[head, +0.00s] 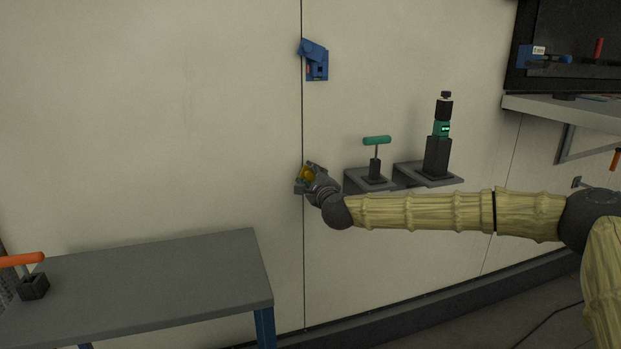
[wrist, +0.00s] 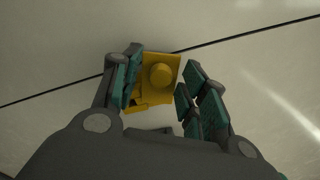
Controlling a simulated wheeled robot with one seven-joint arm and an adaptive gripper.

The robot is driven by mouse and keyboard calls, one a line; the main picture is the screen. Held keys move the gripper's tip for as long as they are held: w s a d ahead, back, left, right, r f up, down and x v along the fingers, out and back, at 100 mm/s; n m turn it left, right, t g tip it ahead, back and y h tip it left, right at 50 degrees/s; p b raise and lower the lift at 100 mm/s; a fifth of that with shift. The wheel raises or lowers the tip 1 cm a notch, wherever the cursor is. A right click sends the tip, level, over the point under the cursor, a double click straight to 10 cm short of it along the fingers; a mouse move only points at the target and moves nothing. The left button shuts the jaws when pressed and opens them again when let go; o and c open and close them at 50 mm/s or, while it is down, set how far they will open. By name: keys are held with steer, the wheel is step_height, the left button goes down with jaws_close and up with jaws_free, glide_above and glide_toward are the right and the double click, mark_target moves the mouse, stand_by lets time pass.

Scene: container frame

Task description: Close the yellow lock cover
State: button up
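The yellow lock cover (wrist: 164,75) is on the pale wall, over a dark panel seam. It is a yellow block with a round knob on its face. In the head view only a small yellow patch of the lock (head: 307,172) shows, the rest hidden by my gripper (head: 308,181). In the wrist view my gripper (wrist: 158,88) is open, with one teal-padded finger close along the left side of the yellow part and the other off its lower right. I cannot tell whether the left finger touches it. How far the cover is swung is unclear.
A blue lock (head: 315,62) is higher on the same seam. Right of my gripper, small shelves hold a green T-handle tool (head: 376,142) and a black and green device (head: 440,140). A grey table (head: 150,285) stands at lower left. The wall left of the seam is clear.

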jaws_close()
steer(key=shift+f+n, duration=0.1)
steer(key=shift+n, duration=0.3)
steer(key=d+f+n+p, duration=0.1)
steer(key=d+f+n, duration=0.1)
steer(key=n, duration=0.8)
steer(key=w+d+f+n, duration=0.1)
steer(key=f+n, duration=0.3)
steer(key=n, duration=0.7)
steer(key=shift+d+n+p, duration=0.3)
steer(key=shift+d+p, duration=0.1)
steer(key=shift+d, duration=0.05)
steer(key=shift+w, duration=0.1)
